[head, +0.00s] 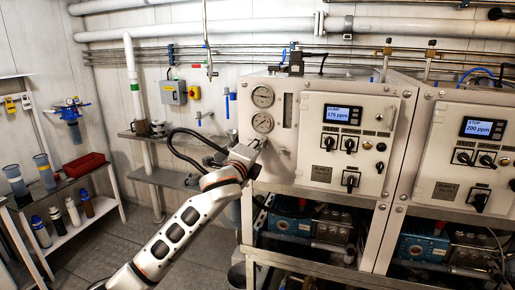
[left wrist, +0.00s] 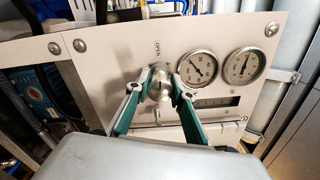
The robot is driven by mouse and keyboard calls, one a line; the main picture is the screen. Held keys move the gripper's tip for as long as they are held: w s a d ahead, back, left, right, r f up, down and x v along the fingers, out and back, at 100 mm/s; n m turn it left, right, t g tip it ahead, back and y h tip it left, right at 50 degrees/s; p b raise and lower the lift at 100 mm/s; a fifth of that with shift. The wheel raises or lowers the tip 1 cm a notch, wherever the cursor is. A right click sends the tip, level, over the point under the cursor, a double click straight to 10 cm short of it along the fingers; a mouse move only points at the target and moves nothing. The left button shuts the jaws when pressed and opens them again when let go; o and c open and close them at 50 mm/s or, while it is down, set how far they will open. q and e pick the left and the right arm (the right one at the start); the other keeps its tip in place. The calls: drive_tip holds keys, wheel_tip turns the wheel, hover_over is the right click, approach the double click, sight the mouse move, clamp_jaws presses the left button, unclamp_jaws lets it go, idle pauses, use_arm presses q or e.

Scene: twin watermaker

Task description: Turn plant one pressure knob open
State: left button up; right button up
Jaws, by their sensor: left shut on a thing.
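The plant one pressure knob (left wrist: 159,83) is a round metal knob on the pale panel, with the word OPEN printed near it. My left gripper (left wrist: 156,90) has its two green-edged fingers on either side of the knob and is shut on it. In the head view my left gripper (head: 261,143) reaches the left part of the plant one panel (head: 314,171), below two round gauges (head: 263,110), and hides most of the knob. The two gauges (left wrist: 220,67) also show right of the knob in the left wrist view. My right gripper is in neither view.
The panel's display (head: 342,114) reads 175 ppm, with several black switches below it. A second plant panel (head: 478,150) stands to the right. A wall shelf (head: 165,178) and a rack with a red bin (head: 84,164) are at the left.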

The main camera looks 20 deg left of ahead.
use_arm(q)
drive_tip(key=n, duration=0.5)
drive_tip(key=shift+n, duration=2.5)
drive_tip(key=o, duration=1.2)
drive_tip(key=shift+c, duration=0.2)
drive_tip(key=s, duration=1.2)
drive_tip(key=shift+a, duration=0.25)
